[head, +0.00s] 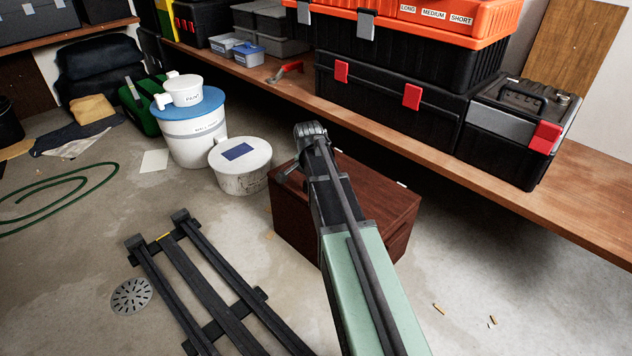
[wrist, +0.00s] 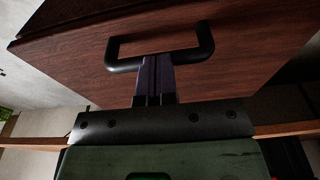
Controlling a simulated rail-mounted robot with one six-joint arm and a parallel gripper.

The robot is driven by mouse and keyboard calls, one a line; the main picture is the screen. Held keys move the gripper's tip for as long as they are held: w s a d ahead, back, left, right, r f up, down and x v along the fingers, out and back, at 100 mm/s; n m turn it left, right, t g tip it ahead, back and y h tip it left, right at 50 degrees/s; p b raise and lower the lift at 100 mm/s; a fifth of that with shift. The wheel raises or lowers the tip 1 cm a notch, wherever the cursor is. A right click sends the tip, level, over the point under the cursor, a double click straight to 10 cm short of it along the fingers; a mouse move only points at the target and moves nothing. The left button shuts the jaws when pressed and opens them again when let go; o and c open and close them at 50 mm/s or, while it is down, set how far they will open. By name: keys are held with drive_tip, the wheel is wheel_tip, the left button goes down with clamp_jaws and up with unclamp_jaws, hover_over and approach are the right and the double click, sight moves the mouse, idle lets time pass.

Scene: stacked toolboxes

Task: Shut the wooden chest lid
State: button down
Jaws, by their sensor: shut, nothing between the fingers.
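The wooden chest (head: 392,222) is a dark reddish-brown box on the floor in the head view, partly hidden behind my arm. Its lid (head: 375,185) looks down and flat on top; I cannot tell whether a small gap is left at its edge. In the wrist view a brown wooden face of the chest (wrist: 255,60) fills the upper part, with a black U-shaped handle (wrist: 206,40). My gripper (wrist: 157,62) is shut and empty, its fingertips overlapping the middle of the handle in the picture. I cannot tell whether they touch it. The fingers are not clear in the head view.
A wooden shelf (head: 585,205) with black and orange toolboxes (head: 390,102) runs behind the chest. White buckets (head: 240,180) stand left of it. A black rail frame (head: 205,285) lies front left, near a floor drain (head: 131,296). The floor right of the chest is mostly clear.

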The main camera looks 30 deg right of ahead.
wheel_tip(320, 180, up, 13)
drive_tip(key=a+p, duration=0.2)
drive_tip(key=p, duration=1.2)
drive_tip(key=shift+s+a, duration=0.4)
drive_tip(key=s+a+r+n+y+p, duration=0.1)
drive_tip(key=s+a+r+n+p, duration=0.1)
drive_tip(key=s+a+n, duration=0.65)
drive_tip(key=s+a+r+n+y+p, duration=0.1)
drive_tip(key=s+a+r+n+p, duration=0.15)
drive_tip(key=s+a+n, duration=0.6)
wheel_tip(320, 180, up, 37)
drive_tip(key=a+m+p, duration=0.1)
drive_tip(key=m+p, duration=0.1)
drive_tip(key=p, duration=3.5)
drive_tip(key=shift+w+a, duration=0.3)
drive_tip(key=shift+r, duration=0.1)
